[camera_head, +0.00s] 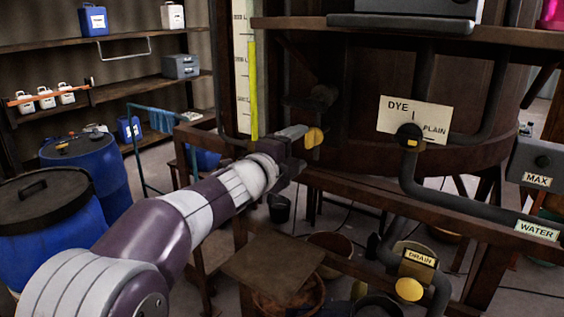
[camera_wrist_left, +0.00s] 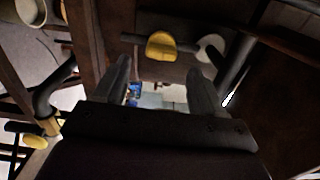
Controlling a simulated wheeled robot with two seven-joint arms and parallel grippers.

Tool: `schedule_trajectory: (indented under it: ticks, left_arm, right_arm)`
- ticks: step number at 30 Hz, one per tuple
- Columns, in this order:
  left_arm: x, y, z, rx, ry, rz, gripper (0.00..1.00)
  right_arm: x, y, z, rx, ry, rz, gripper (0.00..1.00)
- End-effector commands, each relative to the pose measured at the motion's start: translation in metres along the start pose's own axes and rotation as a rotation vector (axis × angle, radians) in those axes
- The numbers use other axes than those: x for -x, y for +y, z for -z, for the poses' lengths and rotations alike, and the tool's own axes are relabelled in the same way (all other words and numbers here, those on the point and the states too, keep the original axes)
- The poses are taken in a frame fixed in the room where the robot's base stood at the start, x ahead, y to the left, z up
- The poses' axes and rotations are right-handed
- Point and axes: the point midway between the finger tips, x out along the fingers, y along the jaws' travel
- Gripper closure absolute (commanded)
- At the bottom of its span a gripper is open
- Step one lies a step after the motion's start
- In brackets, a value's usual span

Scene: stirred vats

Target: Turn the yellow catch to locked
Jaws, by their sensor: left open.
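A yellow rounded piece, which looks like the catch, (camera_head: 313,137) sits beside a grey cylindrical part near the vat's rusty frame in the head view. It also shows in the left wrist view (camera_wrist_left: 161,45), on a dark bar next to a pale disc. My left gripper (camera_head: 293,158) is close below and left of it in the head view. In the left wrist view the gripper (camera_wrist_left: 160,78) is open, with nothing between its fingers, and the yellow piece appears beyond the fingertips. I cannot read any locked marking. My right gripper is not in view.
A dye valve (camera_head: 410,134) with a DYE/PLAIN plate is to the right. A yellow drain knob (camera_head: 409,289) is lower right. A rusty rail (camera_head: 400,205) crosses in front of the vat. Blue drums (camera_head: 85,170) stand at left, near shelves (camera_head: 120,85).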

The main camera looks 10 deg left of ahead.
Motion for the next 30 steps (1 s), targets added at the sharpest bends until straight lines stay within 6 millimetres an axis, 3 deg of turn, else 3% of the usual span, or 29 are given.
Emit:
schedule_trajectory:
  ticks: [6, 9, 23, 26, 28, 30]
  left_arm:
    - [0.058, 0.001, 0.000, -0.001, -0.003, 0.001, 0.30]
    - [0.072, 0.002, 0.000, -0.001, -0.002, -0.001, 0.30]
    - [0.081, 0.003, -0.003, 0.032, -0.015, -0.010, 0.30]
    - [0.088, 0.033, -0.033, 0.271, -0.189, -0.084, 0.30]
    - [0.106, 0.080, -0.056, 0.551, -0.386, -0.184, 0.30]
    - [0.137, 0.138, -0.061, 0.860, -0.613, -0.322, 0.30]
  right_arm:
    - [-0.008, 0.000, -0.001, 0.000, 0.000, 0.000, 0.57]
    - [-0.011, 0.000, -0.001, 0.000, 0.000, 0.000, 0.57]
    - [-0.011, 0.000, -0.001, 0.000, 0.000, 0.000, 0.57]
    - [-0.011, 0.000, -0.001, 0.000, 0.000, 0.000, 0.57]
    - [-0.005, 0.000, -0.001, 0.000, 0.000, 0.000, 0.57]
    - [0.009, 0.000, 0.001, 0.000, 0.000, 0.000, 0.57]
